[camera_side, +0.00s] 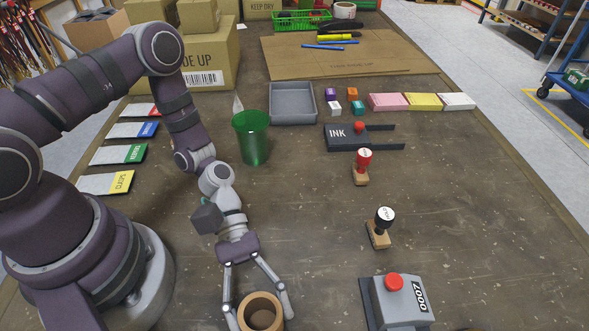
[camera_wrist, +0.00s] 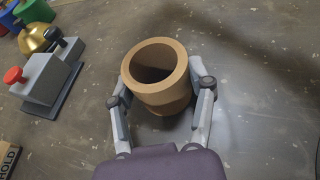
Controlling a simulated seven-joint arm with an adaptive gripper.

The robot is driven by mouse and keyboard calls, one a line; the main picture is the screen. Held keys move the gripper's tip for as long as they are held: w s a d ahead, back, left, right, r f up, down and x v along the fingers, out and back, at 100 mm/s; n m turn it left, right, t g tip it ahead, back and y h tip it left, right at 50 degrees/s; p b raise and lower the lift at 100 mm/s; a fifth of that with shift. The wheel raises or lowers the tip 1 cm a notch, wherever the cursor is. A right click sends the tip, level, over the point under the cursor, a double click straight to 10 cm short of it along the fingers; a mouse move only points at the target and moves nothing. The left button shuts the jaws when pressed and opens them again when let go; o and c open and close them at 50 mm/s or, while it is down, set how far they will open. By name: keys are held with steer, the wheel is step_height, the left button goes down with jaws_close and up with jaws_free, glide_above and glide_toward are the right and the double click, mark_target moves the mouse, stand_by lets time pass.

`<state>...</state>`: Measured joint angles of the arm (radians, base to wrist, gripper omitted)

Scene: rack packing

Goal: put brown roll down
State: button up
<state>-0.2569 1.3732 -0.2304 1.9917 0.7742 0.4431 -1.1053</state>
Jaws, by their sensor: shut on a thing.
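The brown roll (camera_side: 261,313) is a hollow tan cylinder at the bottom edge of the side view, partly cut off there. In the wrist view the brown roll (camera_wrist: 158,97) stands with its open end facing the camera. My gripper (camera_side: 258,308) is shut on the roll, with one finger on each side of it. The fingers also show on both sides of the roll in the wrist view (camera_wrist: 160,106). I cannot tell whether the roll's lower end touches the table.
A grey numbering device (camera_side: 399,303) with a red knob stands right of the roll. Two stamps (camera_side: 379,229) (camera_side: 362,167) and an ink pad (camera_side: 347,137) lie farther back. A green cup (camera_side: 251,138) and grey tray (camera_side: 293,104) stand behind. The table middle is mostly clear.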

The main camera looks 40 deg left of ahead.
step_height(320, 180, up, 14)
steer(key=n+t+y, duration=0.4)
steer(key=n+t, duration=1.2)
steer(key=t, duration=0.1)
glide_above(364, 205)
steer(key=shift+g, duration=0.3)
step_height(364, 205, down, 14)
steer(key=shift+r, duration=0.2)
steer(key=shift+f, duration=0.25)
steer(key=o, duration=1.2)
steer(key=shift+f, duration=0.1)
